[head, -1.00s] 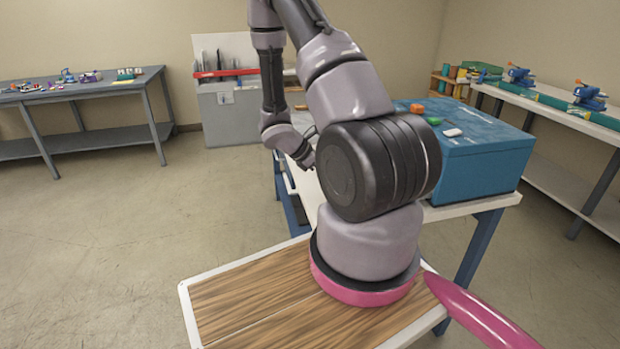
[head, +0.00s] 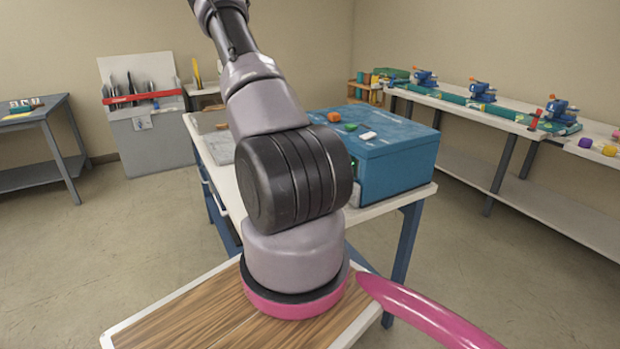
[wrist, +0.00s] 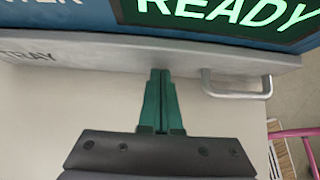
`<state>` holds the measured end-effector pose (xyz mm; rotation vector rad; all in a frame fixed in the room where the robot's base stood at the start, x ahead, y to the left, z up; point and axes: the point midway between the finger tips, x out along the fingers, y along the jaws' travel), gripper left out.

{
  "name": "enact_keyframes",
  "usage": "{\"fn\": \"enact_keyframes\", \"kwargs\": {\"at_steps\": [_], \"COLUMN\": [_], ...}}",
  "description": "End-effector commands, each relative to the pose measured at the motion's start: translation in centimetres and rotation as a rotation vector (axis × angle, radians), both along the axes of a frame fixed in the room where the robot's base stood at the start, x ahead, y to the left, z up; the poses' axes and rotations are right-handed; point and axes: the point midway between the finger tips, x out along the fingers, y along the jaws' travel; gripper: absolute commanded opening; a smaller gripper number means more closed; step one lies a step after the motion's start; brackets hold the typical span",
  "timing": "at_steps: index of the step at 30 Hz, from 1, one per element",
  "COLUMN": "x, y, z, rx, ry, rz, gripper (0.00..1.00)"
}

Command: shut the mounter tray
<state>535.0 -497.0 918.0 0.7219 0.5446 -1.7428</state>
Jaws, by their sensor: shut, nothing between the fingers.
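The blue mounter (head: 400,165) stands on a white-topped table, with its left face partly behind my arm in the head view. In the wrist view, its lit green READY display (wrist: 225,12) shows above the grey tray front (wrist: 100,55), which is marked TRAY and has a bar handle (wrist: 237,86) on its right. No wide gap shows between the tray front and the blue body. My gripper (wrist: 160,74) is shut and empty, its green fingertips at the tray front, left of the handle; I cannot tell whether they touch. The head view does not show my gripper.
Small red, green and white pieces lie on the mounter. A grey cabinet (head: 150,140) stands at the back. A long bench (head: 560,200) with blue devices runs along the right wall. The floor between is open.

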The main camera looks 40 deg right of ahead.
Motion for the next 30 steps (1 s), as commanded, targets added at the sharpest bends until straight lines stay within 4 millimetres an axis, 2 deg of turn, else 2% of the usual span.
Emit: {"fn": "enact_keyframes", "kwargs": {"at_steps": [7, 20, 23, 27, 30], "x": [-0.3, -0.2, 0.2, 1.3, 2.0], "y": [-0.9, -0.9, -0.1, 2.0, 3.8], "z": [0.1, 0.2, 0.2, 0.1, 1.8], "rx": [-0.002, -0.008, -0.006, -0.001, -0.001], "ry": [-0.001, -0.001, 0.0, -0.001, -0.007], "rz": [-0.003, -0.006, -0.004, 0.0, 0.0], "gripper": [0.0, 0.0, 0.0, 0.0, 0.0]}}
